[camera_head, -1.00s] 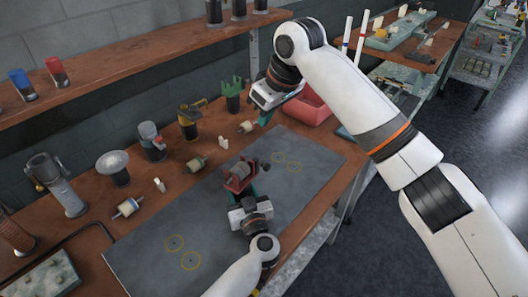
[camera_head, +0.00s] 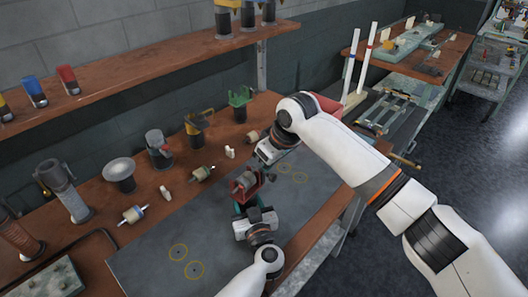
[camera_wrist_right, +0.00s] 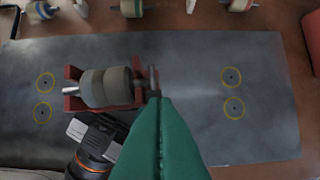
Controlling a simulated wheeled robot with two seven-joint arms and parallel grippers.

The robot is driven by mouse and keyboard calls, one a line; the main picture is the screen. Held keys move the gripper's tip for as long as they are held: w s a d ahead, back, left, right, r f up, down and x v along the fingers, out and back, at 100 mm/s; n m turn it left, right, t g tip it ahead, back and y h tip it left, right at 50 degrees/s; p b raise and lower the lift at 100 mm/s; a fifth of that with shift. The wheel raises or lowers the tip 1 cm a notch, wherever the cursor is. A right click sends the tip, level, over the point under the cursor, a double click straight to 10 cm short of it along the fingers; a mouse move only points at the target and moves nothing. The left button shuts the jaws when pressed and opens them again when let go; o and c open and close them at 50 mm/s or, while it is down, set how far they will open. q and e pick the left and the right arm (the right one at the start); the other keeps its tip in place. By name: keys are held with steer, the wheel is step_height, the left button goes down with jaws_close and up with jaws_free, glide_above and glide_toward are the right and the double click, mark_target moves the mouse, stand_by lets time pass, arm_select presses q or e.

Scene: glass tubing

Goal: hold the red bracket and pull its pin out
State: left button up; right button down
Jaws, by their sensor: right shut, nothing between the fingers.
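The red bracket (camera_head: 244,184) is above the grey mat, with a beige and grey roller (camera_wrist_right: 105,87) between its cheeks. My left gripper (camera_head: 245,206) is shut on the bracket from the near side; its fingertips are mostly hidden. The left gripper's body also shows below the bracket in the right wrist view (camera_wrist_right: 92,135). The pin's dark handle (camera_wrist_right: 153,78) stands at the bracket's right end. My right gripper (camera_head: 268,173) is shut and empty. In the right wrist view its green fingertips (camera_wrist_right: 154,101) overlap the handle's lower part; I cannot tell whether they touch.
The mat (camera_head: 160,240) carries yellow circles on both sides of the bracket. Several rollers and tools stand along the bench's back, including a green holder (camera_head: 240,100). A red bin (camera_head: 328,104) is behind my right arm. The mat's left part is clear.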

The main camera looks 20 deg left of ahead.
mark_target(275, 179)
steer(key=shift+s+d+f, duration=0.15)
steer(key=shift+f, duration=0.05)
steer(key=d, duration=0.1)
steer(key=s+d, duration=0.1)
steer(key=d, duration=0.1)
steer(key=shift+s+d, duration=0.1)
steer(key=shift+d, duration=0.05)
stand_by(0.3)
steer(key=a+r, duration=0.1)
steer(key=w+a, duration=0.1)
steer(key=a+r, duration=0.1)
steer(key=shift+w+r, duration=0.25)
steer(key=shift+r, duration=0.05)
steer(key=v, duration=1)
